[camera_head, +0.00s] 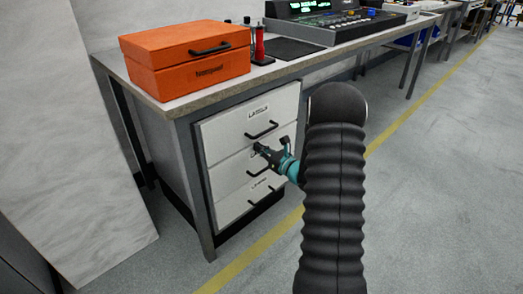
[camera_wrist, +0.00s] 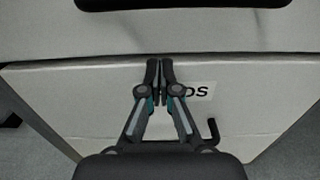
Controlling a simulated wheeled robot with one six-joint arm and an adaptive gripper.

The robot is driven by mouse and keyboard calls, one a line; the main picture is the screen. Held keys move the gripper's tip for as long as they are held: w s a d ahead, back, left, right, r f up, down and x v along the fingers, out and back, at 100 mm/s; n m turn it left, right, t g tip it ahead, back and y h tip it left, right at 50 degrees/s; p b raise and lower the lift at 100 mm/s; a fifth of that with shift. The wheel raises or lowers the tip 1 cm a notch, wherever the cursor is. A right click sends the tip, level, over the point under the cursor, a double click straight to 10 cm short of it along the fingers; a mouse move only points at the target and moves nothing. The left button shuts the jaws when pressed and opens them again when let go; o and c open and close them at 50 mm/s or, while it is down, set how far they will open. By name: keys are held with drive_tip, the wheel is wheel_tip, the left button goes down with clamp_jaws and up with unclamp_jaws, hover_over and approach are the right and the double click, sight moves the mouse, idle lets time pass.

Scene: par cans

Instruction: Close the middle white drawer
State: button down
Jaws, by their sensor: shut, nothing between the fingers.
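The middle white drawer (camera_head: 226,178) is in the unit under the bench, with a black handle and a label partly hidden by my gripper. In the wrist view its front (camera_wrist: 90,100) shows below a pale top edge, with letters ending in "DS". It looks nearly flush with its neighbours; a small gap is hard to judge. My gripper (camera_head: 260,149) is shut and empty, at the upper part of this drawer's front. In the wrist view the fingertips (camera_wrist: 160,63) meet at the drawer's top edge. I cannot tell whether they touch it.
The top drawer (camera_head: 225,130), labelled and with a black handle, is above; the bottom drawer (camera_head: 230,208) is below. An orange toolbox (camera_head: 185,62) and a mixing console (camera_head: 320,22) stand on the bench. A pale panel (camera_head: 70,150) leans at left. The floor at right is clear.

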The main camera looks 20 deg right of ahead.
drive_tip(key=v, duration=1.4)
drive_tip(key=s+a+f+n+g+y, duration=0.3)
drive_tip(key=s+a+f+n+g, duration=0.1)
drive_tip(key=a+f+g, duration=0.15)
drive_tip(key=s+a+r+n+g, duration=0.3)
drive_tip(key=s+a+n+g, duration=0.65)
drive_tip(key=s+n, duration=0.25)
drive_tip(key=s+a+r+n+t+h, duration=0.2)
drive_tip(key=s+a+r+n+h, duration=0.1)
drive_tip(key=s+r+n, duration=0.3)
drive_tip(key=s+a+r+n+t+h, duration=0.1)
drive_tip(key=s+a+r+n+h, duration=0.2)
drive_tip(key=r+n, duration=0.6)
wheel_tip(320, 180, up, 4)
drive_tip(key=s+h, duration=0.2)
drive_tip(key=h, duration=0.1)
drive_tip(key=shift+s+a+n+t, duration=0.35)
drive_tip(key=shift+n+t, duration=0.05)
drive_tip(key=shift+r, duration=0.15)
